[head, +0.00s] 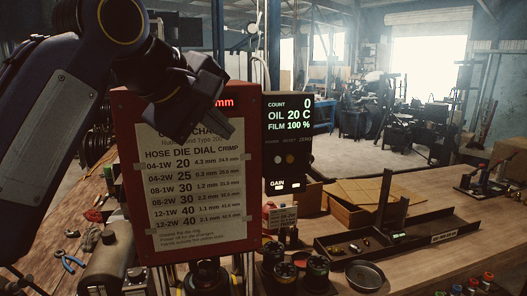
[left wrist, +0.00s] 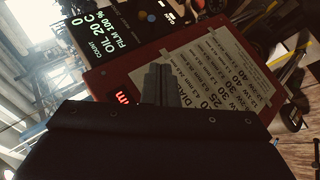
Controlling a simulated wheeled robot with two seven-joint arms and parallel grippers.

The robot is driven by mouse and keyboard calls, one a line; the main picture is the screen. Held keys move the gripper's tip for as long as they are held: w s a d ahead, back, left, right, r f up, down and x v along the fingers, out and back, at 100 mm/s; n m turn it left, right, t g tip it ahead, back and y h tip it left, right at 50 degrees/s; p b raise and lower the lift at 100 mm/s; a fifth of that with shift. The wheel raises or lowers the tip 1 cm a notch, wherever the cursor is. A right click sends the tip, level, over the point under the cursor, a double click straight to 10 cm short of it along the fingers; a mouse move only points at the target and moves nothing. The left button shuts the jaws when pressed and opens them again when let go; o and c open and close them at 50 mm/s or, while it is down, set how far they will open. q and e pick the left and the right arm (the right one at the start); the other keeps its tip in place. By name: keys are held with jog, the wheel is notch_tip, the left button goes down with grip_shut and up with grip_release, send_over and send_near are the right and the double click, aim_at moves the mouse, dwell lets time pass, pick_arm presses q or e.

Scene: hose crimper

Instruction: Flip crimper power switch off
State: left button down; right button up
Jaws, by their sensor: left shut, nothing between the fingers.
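The crimper's red housing (head: 124,130) stands upright at the centre-left of the head view, with a paper die chart (head: 195,185) on its front and a lit red readout (head: 224,102) at its top right. A black display box (head: 290,130) beside it reads count 0, oil 20 C, film 100 %, and has small buttons. I cannot make out a power switch. My left gripper (head: 231,129) is shut and empty in front of the chart's upper part, covering some of its title. In the left wrist view its fingers (left wrist: 160,84) lie together over the red housing. My right gripper is out of view.
A dark tray (head: 420,236) with small fittings lies on the wooden bench at right. Several round dies (head: 317,270) and a shallow dish (head: 365,275) stand at the front. Pliers (head: 70,262) lie at left.

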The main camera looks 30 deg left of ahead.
pick_arm(q)
jog(key=shift+s+a+r+n, duration=0.2)
jog(key=shift+r+n, duration=0.1)
jog(key=shift+r, duration=0.15)
jog(key=shift+s+a+r+n, duration=0.15)
jog(key=shift+r+n, duration=0.15)
jog(key=shift+r, duration=0.15)
jog(key=shift+w, duration=0.15)
jog(key=b, duration=0.1)
send_near(272, 159)
jog(key=w+a, duration=0.1)
jog(key=w+a+f, duration=0.1)
jog(key=shift+w+a+f, duration=0.2)
jog(key=shift+a+f, duration=0.1)
jog(key=shift+a, duration=0.05)
jog(key=shift+w+d+f, duration=0.6)
jog(key=shift+w+d, duration=0.1)
jog(key=shift+d, duration=0.15)
jog(key=shift+w+d+f, duration=0.35)
jog(key=shift+d, duration=0.15)
jog(key=shift+s+d+f+t+b, duration=0.1)
jog(key=shift+f+t+b, duration=0.1)
jog(key=shift+t+b, duration=0.35)
